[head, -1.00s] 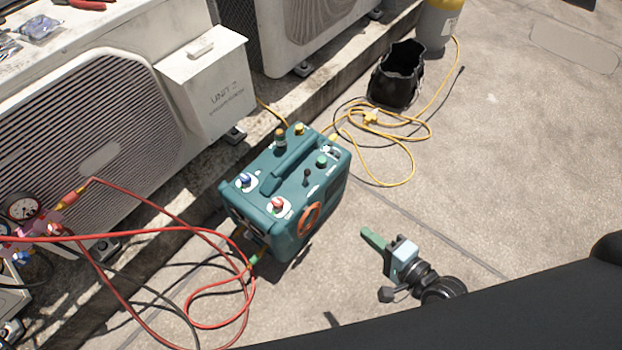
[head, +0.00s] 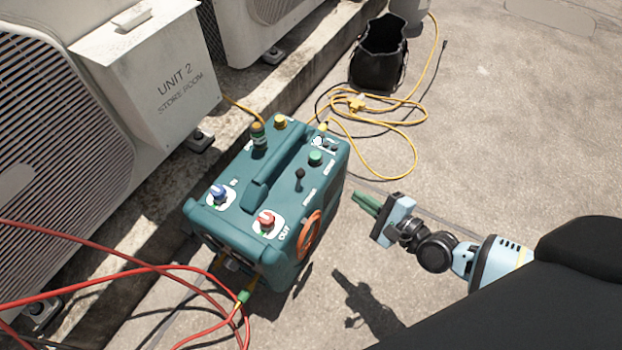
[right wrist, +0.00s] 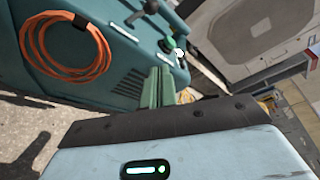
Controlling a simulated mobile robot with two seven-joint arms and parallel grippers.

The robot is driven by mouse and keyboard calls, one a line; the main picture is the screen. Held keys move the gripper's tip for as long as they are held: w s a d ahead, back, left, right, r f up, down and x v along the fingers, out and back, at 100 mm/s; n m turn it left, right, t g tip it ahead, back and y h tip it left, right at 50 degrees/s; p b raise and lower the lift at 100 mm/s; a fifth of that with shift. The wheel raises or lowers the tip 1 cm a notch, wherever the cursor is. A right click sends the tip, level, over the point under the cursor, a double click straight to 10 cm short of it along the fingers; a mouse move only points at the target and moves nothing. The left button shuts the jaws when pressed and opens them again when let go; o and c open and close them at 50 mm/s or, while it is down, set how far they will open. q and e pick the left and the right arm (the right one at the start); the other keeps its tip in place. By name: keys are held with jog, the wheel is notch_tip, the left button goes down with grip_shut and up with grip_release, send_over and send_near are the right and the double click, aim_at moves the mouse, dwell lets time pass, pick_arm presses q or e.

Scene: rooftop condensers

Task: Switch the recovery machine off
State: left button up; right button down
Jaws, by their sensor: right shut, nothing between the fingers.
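The teal recovery machine (head: 270,190) stands on the concrete in the middle of the head view. Its top carries a blue knob (head: 219,193), a red knob (head: 266,220), a small black toggle lever (head: 299,174), a green button (head: 315,158) and a carry handle. My right gripper (head: 365,203) is to the right of the machine, apart from it, its green fingers together and empty, pointing toward the machine. In the right wrist view the fingers (right wrist: 158,88) show in front of the machine's side (right wrist: 125,50). My left gripper is not in view.
An orange coil (head: 309,236) hangs on the machine's side. Red hoses (head: 120,262) run at lower left. A yellow cord (head: 415,110) and a black bag (head: 379,60) lie behind. A grey box marked UNIT 2 (head: 150,80) stands at left. Bare concrete is at right.

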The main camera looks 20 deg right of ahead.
aim_at(322, 186)
jog(key=shift+w+f, duration=0.15)
jog(key=shift+f, duration=0.05)
dwell(0.3)
jog(key=w+a, duration=0.2)
jog(key=w, duration=0.1)
jog(key=w+a, duration=0.2)
jog(key=w, duration=0.1)
jog(key=w+a, duration=0.2)
jog(key=w, duration=0.1)
jog(key=shift+f+b, duration=0.1)
jog(key=shift+b, duration=0.2)
jog(key=shift+a+p, duration=0.35)
jog(key=shift+a, duration=0.25)
